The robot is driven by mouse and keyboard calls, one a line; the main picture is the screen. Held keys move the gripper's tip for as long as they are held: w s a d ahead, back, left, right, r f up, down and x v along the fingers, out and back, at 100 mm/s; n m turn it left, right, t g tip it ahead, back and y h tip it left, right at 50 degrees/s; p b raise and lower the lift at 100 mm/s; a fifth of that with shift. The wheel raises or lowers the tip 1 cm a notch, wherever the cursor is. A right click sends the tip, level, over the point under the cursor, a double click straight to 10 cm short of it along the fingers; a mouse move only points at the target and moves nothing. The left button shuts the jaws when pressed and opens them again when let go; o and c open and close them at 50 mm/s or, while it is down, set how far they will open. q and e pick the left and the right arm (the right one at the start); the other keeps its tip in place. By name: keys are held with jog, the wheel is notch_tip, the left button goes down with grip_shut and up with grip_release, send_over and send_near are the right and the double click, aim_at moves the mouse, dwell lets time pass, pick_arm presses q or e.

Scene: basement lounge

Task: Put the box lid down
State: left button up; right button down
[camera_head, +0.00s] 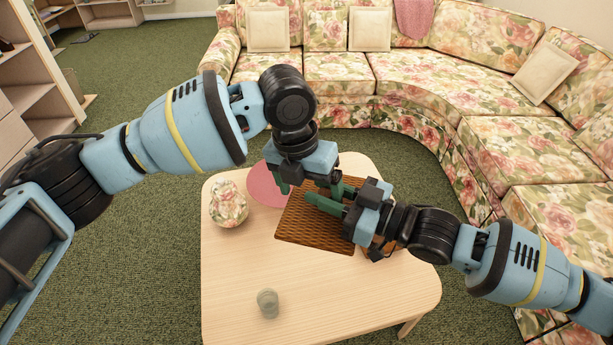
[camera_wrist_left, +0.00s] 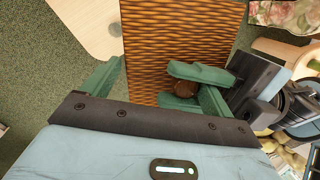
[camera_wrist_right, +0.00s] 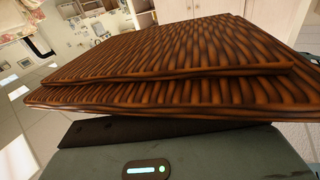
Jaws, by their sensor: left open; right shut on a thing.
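The box lid (camera_head: 315,235) is a brown woven rectangular panel over the middle of the coffee table. It also fills much of the left wrist view (camera_wrist_left: 150,70) and the right wrist view (camera_wrist_right: 170,60). My right gripper (camera_head: 331,202) is shut on the lid's round brown knob (camera_wrist_left: 214,89), between its green fingers. My left gripper (camera_head: 308,187) is open over the lid's far side, close to the right gripper, with its fingers apart and nothing held. I cannot tell whether the lid touches the table. The box is not clearly visible.
The pale wooden coffee table (camera_head: 225,275) also holds a floral round jar (camera_head: 229,207), a pink round mat (camera_head: 262,188) partly hidden, and a small glass (camera_head: 267,303). Its front and left are mostly clear. A floral sofa (camera_head: 430,85) curves behind and right.

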pick_arm(q)
jog(key=shift+f, duration=0.1)
jog(key=c, duration=0.6)
jog(key=shift+c, duration=0.2)
pick_arm(e)
jog(key=c, duration=1.1)
grip_release()
jog(key=v, duration=1.2)
jog(key=shift+a, duration=0.1)
